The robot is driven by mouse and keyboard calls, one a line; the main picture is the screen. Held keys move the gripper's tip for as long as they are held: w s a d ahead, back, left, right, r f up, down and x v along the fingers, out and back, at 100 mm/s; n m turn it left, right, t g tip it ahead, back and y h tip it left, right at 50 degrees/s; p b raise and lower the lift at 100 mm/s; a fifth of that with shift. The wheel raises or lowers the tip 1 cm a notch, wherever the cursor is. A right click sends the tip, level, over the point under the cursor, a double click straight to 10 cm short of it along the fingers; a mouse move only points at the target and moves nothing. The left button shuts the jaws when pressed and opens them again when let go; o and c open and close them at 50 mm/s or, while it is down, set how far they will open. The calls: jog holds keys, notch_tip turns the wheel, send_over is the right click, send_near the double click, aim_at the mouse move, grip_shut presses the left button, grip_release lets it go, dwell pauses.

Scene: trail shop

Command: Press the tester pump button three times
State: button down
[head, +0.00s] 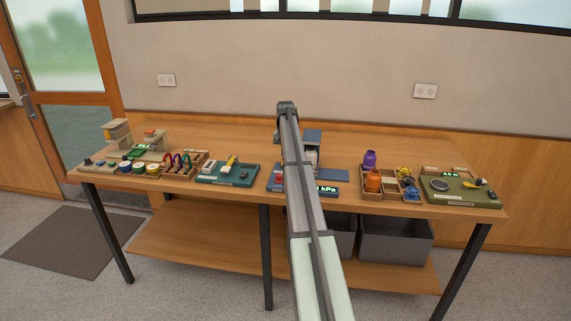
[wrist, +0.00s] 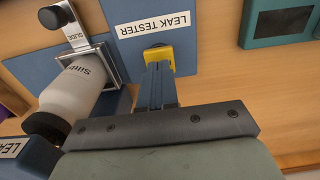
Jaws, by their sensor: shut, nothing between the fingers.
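The leak tester is a blue unit with a white "LEAK TESTER" label (wrist: 150,22) in the wrist view. A yellow part (wrist: 183,58), perhaps the pump button, sits just below that label. My gripper (wrist: 158,70) is shut and empty, its fingertips over the yellow part and hiding much of it. I cannot tell whether they touch it or whether it is pressed. In the head view the tester's green kPa display (head: 327,189) shows, while my arm hides my gripper and much of the tester.
The wooden table (head: 225,142) also holds a teal tray (head: 240,179), a rack of coloured carabiners (head: 178,165), a compartment box (head: 372,195) with purple and orange items, and a green tray (head: 470,197). Grey bins (head: 395,245) stand on the shelf below.

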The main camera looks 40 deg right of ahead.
jog(key=shift+r, duration=0.3)
jog(key=shift+r, duration=0.1)
jog(key=shift+r, duration=2.4)
jog(key=shift+r, duration=0.1)
jog(key=shift+f, duration=2.6)
jog(key=shift+f, duration=0.2)
jog(key=shift+f, duration=1.1)
